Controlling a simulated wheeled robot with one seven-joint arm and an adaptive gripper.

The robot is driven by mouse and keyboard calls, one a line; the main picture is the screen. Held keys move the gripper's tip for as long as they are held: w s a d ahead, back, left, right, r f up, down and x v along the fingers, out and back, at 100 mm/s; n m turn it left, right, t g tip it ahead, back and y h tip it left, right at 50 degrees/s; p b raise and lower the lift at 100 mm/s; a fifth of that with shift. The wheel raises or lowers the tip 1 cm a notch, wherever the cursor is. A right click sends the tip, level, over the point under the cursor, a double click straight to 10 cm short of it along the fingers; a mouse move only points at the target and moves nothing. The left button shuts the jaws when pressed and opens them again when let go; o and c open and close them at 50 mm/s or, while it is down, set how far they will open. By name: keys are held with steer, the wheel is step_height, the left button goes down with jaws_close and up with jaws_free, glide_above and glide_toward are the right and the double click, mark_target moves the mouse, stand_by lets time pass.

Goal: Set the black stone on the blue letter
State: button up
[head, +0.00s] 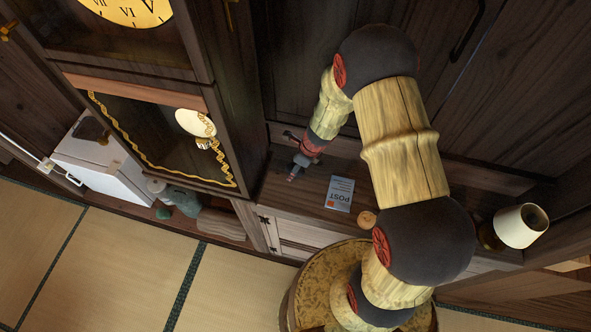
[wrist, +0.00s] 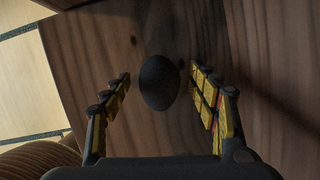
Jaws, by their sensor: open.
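The black stone (wrist: 159,83) is a dark, smooth oval on the wooden surface in the wrist view. It lies between and just beyond the fingertips of my gripper (wrist: 160,84), with a gap on both sides. My gripper is open and empty. In the head view my gripper (head: 294,174) is low over the left part of the wooden shelf, and the stone cannot be made out there. The blue letter (head: 339,193), pale blue and marked POST, lies flat on the shelf to the right of my gripper.
A small round orange-tan object (head: 367,219) lies right of the letter. A lamp with a cream shade (head: 521,226) stands at the far right. A tall clock cabinet (head: 150,90) rises left of my gripper. The wooden shelf (head: 300,200) is bare between gripper and letter.

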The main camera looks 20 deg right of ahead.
mark_target(293, 166)
steer(key=c, duration=0.3)
steer(key=c, duration=1.2)
steer(key=shift+r, duration=0.15)
steer(key=shift+r, duration=0.25)
step_height(293, 166, up, 2)
steer(key=shift+r+p, duration=0.15)
steer(key=shift+p, duration=0.15)
steer(key=s+d+r, duration=0.5)
steer(key=s+r, duration=0.5)
steer(key=s, duration=0.3)
steer(key=shift+d, duration=0.15)
